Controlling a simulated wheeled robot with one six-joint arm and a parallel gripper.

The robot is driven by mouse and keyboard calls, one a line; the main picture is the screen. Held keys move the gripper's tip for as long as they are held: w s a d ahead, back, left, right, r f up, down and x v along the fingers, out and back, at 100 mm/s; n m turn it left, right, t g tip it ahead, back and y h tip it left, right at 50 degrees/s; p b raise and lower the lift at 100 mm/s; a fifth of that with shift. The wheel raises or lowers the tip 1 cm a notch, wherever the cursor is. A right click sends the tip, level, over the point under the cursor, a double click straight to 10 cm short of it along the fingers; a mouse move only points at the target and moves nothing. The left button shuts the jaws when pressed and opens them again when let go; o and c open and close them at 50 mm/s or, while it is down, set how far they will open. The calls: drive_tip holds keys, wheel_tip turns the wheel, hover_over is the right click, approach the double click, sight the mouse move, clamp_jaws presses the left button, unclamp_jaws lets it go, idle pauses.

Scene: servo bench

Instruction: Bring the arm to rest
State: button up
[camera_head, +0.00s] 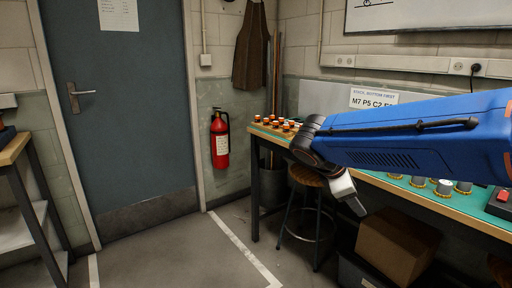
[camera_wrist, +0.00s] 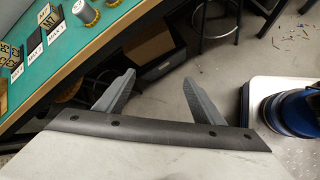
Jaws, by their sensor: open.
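My arm (camera_head: 420,135), with a blue link, reaches in from the right over the front of the bench. My gripper (camera_head: 357,206) hangs off the bench's front edge, tilted down above the floor area. In the wrist view my gripper (camera_wrist: 160,77) has its two grey fingers spread apart with nothing between them. Beyond the fingers are the floor and a box below the bench.
The bench (camera_head: 450,204) with a green mat carries several orange-capped and grey cylinders. A stool (camera_head: 308,205) and a cardboard box (camera_head: 397,246) stand below. A red extinguisher (camera_head: 220,140) hangs by the door (camera_head: 120,120). Floor at the left is clear.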

drive_tip(key=s+d+f+m+y, duration=0.1)
drive_tip(key=s+f+m+y, duration=0.2)
drive_tip(key=s+f+m, duration=0.2)
drive_tip(key=s+d+f+m+y, duration=0.1)
drive_tip(key=s+f+m+y, duration=0.3)
drive_tip(key=s+m, duration=0.7)
drive_tip(key=s+f, duration=0.2)
drive_tip(key=s, duration=0.5)
drive_tip(key=shift+m+t, duration=0.3)
drive_tip(key=shift+t, duration=0.1)
